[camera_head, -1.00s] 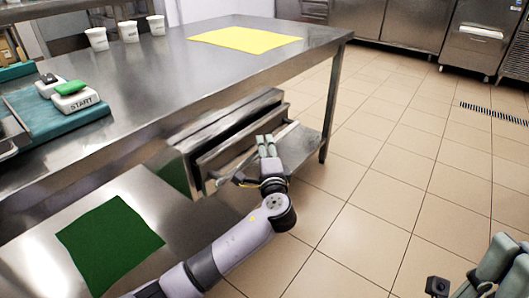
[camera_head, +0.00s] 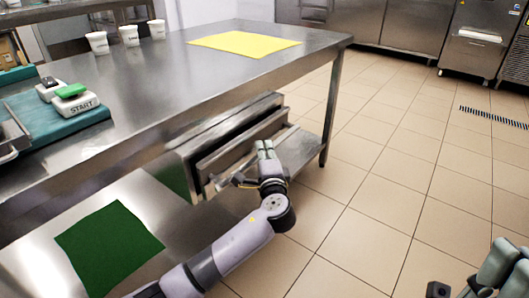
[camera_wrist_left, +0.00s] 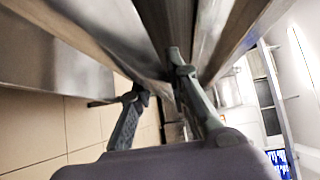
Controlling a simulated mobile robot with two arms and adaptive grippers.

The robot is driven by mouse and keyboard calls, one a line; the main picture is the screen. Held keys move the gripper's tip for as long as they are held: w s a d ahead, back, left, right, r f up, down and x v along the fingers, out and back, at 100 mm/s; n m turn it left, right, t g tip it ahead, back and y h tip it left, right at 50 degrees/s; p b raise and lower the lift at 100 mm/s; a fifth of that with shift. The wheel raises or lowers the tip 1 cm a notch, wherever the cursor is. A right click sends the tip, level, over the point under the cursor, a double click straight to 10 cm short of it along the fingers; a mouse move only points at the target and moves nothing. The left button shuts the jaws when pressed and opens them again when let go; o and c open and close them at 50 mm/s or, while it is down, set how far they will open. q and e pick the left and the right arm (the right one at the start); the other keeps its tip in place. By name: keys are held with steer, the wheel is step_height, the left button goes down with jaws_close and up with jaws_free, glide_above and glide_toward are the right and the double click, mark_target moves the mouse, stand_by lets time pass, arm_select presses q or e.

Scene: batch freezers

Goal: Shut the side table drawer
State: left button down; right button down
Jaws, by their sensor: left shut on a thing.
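The side table drawer (camera_head: 228,161) is a metal drawer under the steel table (camera_head: 150,75). It stands partly out of its housing (camera_head: 215,133), with a gap between them. My left gripper (camera_head: 265,150) is at the drawer's front and shut on the drawer. The exact part it grips is hard to make out. In the left wrist view, the two fingers (camera_wrist_left: 155,75) are beside metal panels and edges. My right gripper (camera_head: 505,265) shows only partly at the lower right corner, away from the drawer, and its jaws are not clear.
A yellow mat (camera_head: 244,44) and several white cups, including one cup (camera_head: 129,34), are on the table. A START button box (camera_head: 75,101) sits on a teal board at left. A green mat (camera_head: 110,246) lies on the lower shelf. The tiled floor (camera_head: 400,180) at right is clear.

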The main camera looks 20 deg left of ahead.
mark_target(253, 146)
stand_by(0.5)
arm_select(q)
steer(key=a, duration=0.2)
steer(key=w+a, duration=0.1)
steer(key=a, duration=0.1)
steer(key=shift+w+p, duration=0.2)
steer(key=shift+p, duration=0.2)
steer(key=c, duration=1.6)
jaws_free()
steer(key=shift+o, duration=0.4)
steer(key=shift+s+d, duration=0.2)
steer(key=shift+s, duration=0.1)
steer(key=v, duration=1.1)
steer(key=shift+s, duration=0.1)
